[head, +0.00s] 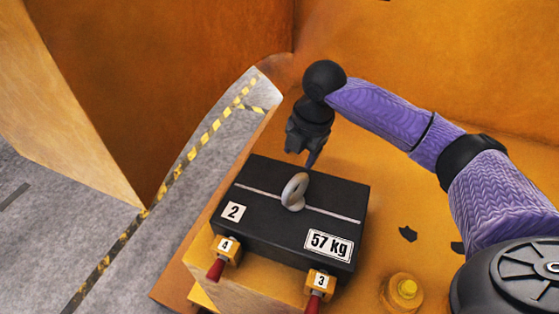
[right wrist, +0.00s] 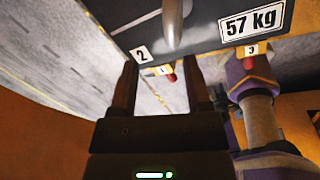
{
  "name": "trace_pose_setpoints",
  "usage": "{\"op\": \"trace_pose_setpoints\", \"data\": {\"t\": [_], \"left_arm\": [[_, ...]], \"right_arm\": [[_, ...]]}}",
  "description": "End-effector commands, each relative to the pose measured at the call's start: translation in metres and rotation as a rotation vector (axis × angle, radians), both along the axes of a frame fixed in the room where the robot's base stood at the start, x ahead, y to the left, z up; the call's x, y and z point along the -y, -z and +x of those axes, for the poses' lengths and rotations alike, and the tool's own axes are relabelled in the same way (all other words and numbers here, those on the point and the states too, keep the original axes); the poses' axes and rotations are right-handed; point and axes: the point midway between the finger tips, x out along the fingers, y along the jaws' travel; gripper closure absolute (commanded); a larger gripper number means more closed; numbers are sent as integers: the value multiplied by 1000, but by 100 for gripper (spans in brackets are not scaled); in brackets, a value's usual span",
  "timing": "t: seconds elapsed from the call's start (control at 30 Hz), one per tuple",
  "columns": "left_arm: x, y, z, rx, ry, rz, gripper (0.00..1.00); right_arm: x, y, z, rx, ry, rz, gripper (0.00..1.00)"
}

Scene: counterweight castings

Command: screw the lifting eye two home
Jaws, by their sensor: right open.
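The lifting eye (head: 294,191) is a grey ring standing upright on top of a black casting (head: 262,210) labelled 2 and 57 kg. Its lower part also shows in the right wrist view (right wrist: 172,22). Whether its foot sits flush on the casting I cannot tell. My right gripper (head: 312,158) is above and just behind the eye in the head view, apart from it. In the right wrist view its two fingers (right wrist: 164,66) are spread with nothing between them, and the eye is beyond the tips. My left gripper is not in view.
Clamps with red handles labelled 4 (head: 227,246) and 3 (head: 320,283) are at the casting's front edge. A yellow round fitting (head: 404,290) stands to the right. Tall orange walls rise behind and at left. Grey floor with yellow-black tape (head: 180,165) lies at left.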

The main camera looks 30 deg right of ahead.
Motion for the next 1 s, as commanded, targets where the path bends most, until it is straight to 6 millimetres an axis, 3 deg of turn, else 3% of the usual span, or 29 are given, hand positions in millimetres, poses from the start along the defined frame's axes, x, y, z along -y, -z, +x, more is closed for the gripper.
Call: {"op": "trace_pose_setpoints", "data": {"t": [0.2,0.33,0.5,0.7,0.77,1.0], "left_arm": [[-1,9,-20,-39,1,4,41],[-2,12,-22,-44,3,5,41],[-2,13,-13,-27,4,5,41],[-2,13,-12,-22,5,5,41],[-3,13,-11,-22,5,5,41],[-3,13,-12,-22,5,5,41]], "right_arm": [[-5,53,9,-5,-1,1,38],[-6,78,13,-3,0,1,38],[-7,91,16,-1,0,-1,38],[-7,91,16,0,-1,-1,38],[-7,91,16,0,-1,-1,46],[-7,91,16,0,0,-1,97]]}}
